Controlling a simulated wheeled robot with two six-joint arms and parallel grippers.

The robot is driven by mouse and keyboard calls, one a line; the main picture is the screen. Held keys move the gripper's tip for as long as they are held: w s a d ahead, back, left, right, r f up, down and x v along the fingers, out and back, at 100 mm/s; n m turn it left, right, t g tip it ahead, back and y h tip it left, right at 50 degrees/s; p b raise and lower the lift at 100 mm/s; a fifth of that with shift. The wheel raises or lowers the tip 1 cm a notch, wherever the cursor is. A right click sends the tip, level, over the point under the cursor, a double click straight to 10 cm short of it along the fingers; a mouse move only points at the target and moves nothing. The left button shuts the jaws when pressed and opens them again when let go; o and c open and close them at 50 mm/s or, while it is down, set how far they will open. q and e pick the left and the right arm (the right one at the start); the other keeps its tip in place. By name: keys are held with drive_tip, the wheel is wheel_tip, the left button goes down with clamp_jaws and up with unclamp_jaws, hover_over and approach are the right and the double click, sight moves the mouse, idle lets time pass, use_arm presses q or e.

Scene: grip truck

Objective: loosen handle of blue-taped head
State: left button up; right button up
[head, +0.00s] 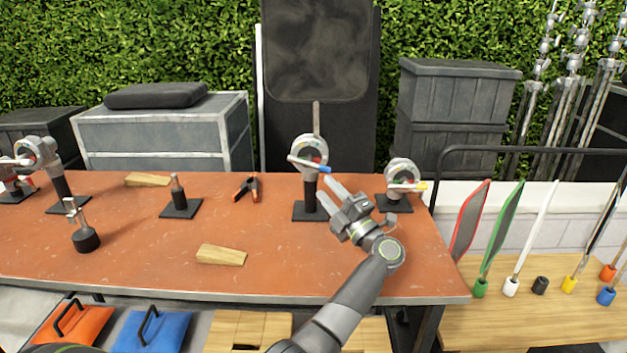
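The blue-taped head (309,148) is a grey round grip head standing upright on a black post near the middle of the table. Its handle (307,163) crosses the front, with blue tape at its right end. A thin rod rises behind the head. No contact with the handle can be made out.
A yellow-taped head (402,172) stands close on the right of my gripper. A red-marked head (38,152) is at far left. Wooden wedges (221,255), an orange-tipped clamp (246,187) and small stands lie on the orange table (150,265).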

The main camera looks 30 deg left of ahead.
use_arm(q)
drive_tip(key=b+v, duration=0.1)
drive_tip(key=v, duration=0.5)
drive_tip(key=shift+d, duration=0.2)
drive_tip(key=shift+f, duration=0.1)
